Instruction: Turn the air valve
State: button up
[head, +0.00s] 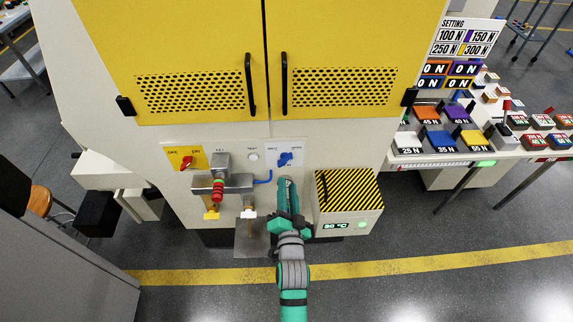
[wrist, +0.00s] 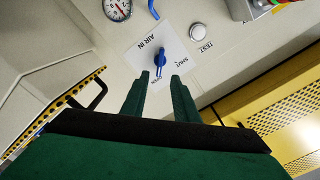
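The air valve is a blue handle (wrist: 160,60) on a white plate lettered AIR IN, at the upper middle of the wrist view. In the head view the blue valve (head: 286,158) sits on the machine's front panel, below the right yellow door. My gripper (wrist: 159,76) is open, with one green finger on each side of the line to the handle. The handle's near end shows between the fingertips; I cannot tell if they touch it. In the head view my gripper (head: 287,181) is just below the valve, and its fingertips are hard to make out.
A white TEST button (wrist: 198,32) and a pressure gauge (wrist: 118,9) are near the valve. A striped box (head: 347,190) stands close at right.

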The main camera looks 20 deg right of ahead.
aim_at(286, 163)
jog(key=x, duration=0.8)
jog(key=shift+w+d+f, duration=0.1)
jog(key=shift+w, duration=0.7)
jog(key=shift+d, duration=0.15)
jog(key=shift+c, duration=0.3)
grip_shut()
